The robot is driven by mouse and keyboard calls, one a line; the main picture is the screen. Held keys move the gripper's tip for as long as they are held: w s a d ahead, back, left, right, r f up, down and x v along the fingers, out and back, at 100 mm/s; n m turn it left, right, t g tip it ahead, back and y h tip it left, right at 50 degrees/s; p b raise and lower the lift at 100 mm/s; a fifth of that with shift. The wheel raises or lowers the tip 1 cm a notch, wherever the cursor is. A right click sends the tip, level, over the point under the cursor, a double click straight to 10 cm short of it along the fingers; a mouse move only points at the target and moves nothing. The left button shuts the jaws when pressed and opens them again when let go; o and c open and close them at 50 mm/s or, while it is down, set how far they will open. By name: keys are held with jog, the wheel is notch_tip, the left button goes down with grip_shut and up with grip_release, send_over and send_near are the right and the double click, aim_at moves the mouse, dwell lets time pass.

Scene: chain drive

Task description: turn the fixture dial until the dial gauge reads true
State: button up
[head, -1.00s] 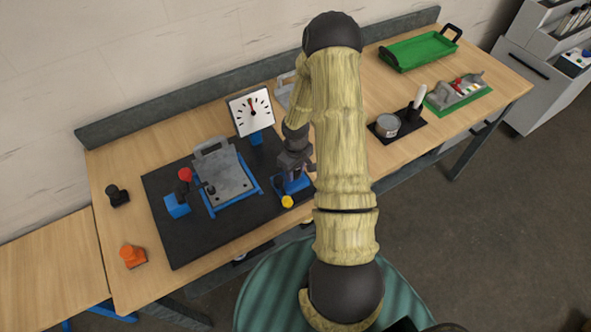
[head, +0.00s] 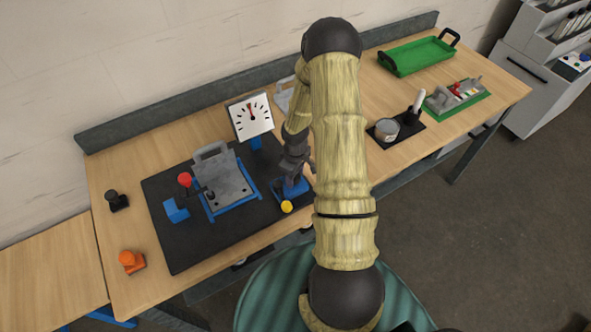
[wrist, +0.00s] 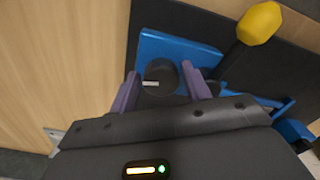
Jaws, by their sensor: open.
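The fixture dial is a dark round knob (wrist: 160,77) with a white mark, on a blue block (wrist: 180,50) in the wrist view. My gripper (wrist: 166,84) is open, with a purple finger on either side of the knob; I cannot tell whether they touch it. In the head view, my gripper (head: 293,168) is over the blue fixture at the right of the black mat, and it hides the knob.
A yellow-tipped lever (wrist: 259,23) stands close to my gripper. A grey plate (head: 222,181) lies in a blue frame beside a red-knobbed clamp (head: 184,180) on the black mat (head: 190,250). A tin (head: 386,128) and a green tray (head: 418,57) are further right.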

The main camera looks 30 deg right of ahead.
jog(key=shift+w+r, duration=0.1)
jog(key=shift+r, duration=0.35)
notch_tip(320, 180, up, 16)
jog(key=b, duration=0.2)
jog(key=shift+r, duration=0.25)
jog(key=s+a+r+m+t+b, duration=0.2)
jog(key=s+a+m, duration=0.3)
jog(key=s+a, duration=0.7)
jog(key=shift+s+a+r+m+t+b, duration=0.2)
jog(key=shift+a+r+m+t+b, duration=0.15)
jog(key=shift+a+r+b, duration=0.3)
jog(key=shift+w+a, duration=0.1)
jog(key=shift+a, duration=0.05)
dwell(0.7)
jog(key=shift+s+r, duration=0.1)
jog(key=shift+s, duration=0.1)
